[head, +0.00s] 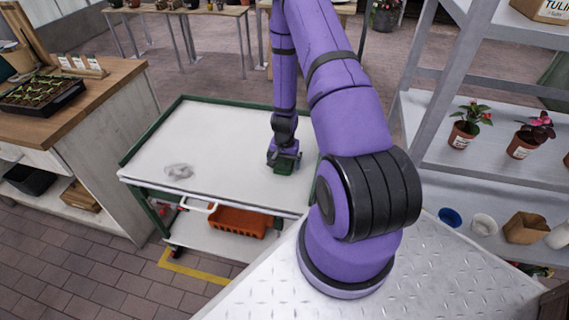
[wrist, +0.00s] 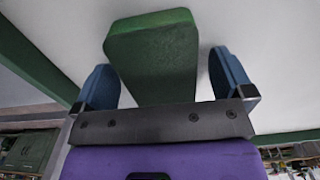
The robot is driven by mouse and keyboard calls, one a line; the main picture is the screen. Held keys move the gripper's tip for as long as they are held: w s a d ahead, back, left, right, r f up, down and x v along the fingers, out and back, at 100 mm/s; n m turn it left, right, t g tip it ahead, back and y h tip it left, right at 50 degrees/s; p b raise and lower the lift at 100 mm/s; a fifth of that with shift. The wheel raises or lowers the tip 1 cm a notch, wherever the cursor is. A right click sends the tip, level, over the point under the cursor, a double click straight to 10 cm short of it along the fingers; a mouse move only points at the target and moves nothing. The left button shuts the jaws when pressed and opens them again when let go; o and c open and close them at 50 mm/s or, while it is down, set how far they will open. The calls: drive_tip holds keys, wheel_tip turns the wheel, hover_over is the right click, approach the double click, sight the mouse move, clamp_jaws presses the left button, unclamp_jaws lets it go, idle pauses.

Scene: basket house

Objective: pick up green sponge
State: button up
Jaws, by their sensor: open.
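The green sponge (wrist: 155,50) is a block that sits between the two blue fingers of my gripper (wrist: 162,80) in the wrist view. A gap shows between the sponge and the right finger, and the left finger is close to its side. In the head view my gripper (head: 285,162) is low over the right part of the white cart top, with the green sponge (head: 284,168) under it and partly hidden. The jaws are open around the sponge.
The cart top (head: 225,145) has a green raised rim and is mostly clear. A crumpled clear item (head: 179,171) lies at its left. An orange bin (head: 238,222) is on the lower shelf. A potted-plant shelf (head: 475,160) stands right and a wooden bench (head: 110,85) left.

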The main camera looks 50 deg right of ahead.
drive_tip(key=c, duration=1.1)
drive_tip(key=shift+o, duration=0.2)
drive_tip(key=shift+r, duration=0.1)
